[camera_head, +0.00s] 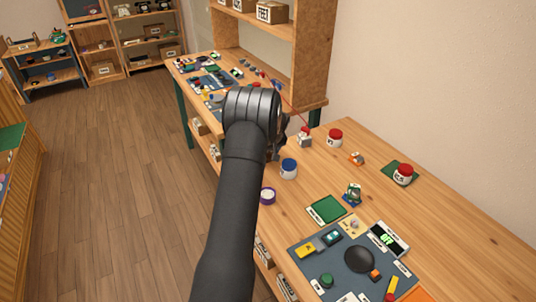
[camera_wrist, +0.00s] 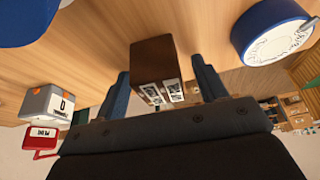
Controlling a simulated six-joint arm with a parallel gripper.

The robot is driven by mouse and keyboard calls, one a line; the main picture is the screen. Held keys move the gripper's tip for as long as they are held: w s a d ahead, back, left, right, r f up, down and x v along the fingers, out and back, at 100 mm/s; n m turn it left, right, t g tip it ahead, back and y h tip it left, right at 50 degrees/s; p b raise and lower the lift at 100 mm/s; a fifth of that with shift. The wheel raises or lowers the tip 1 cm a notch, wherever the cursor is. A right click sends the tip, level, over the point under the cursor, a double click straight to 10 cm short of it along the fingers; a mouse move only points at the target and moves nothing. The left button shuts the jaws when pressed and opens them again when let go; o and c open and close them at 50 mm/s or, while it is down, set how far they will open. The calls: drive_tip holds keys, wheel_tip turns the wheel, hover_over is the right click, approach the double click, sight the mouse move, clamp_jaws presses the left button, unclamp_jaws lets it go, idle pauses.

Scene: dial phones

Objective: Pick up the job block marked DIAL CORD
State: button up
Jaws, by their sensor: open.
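My gripper (camera_wrist: 160,66) is open in the wrist view, with one dark finger on each side of a dark brown block (camera_wrist: 153,58). The block has small black-and-white labels on its near end. I cannot read them, and I cannot tell whether the fingers touch it. A grey block (camera_wrist: 47,102) with an orange mark and a white label showing a "D" is left of the fingers. I cannot make out the words DIAL CORD on any block. In the head view my arm hides the brown block and most of the gripper.
Blue round-lidded things show at upper right (camera_wrist: 272,32) and upper left (camera_wrist: 35,20) in the wrist view. A red piece with a white label (camera_wrist: 42,134) is beside the grey block. In the head view, red-lidded jars (camera_head: 334,138) and a blue-grey mat (camera_head: 330,262) are on the bench.

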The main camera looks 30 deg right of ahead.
drive_tip(key=c, duration=1)
drive_tip(key=shift+c, duration=0.4)
drive_tip(key=shift+r, duration=0.1)
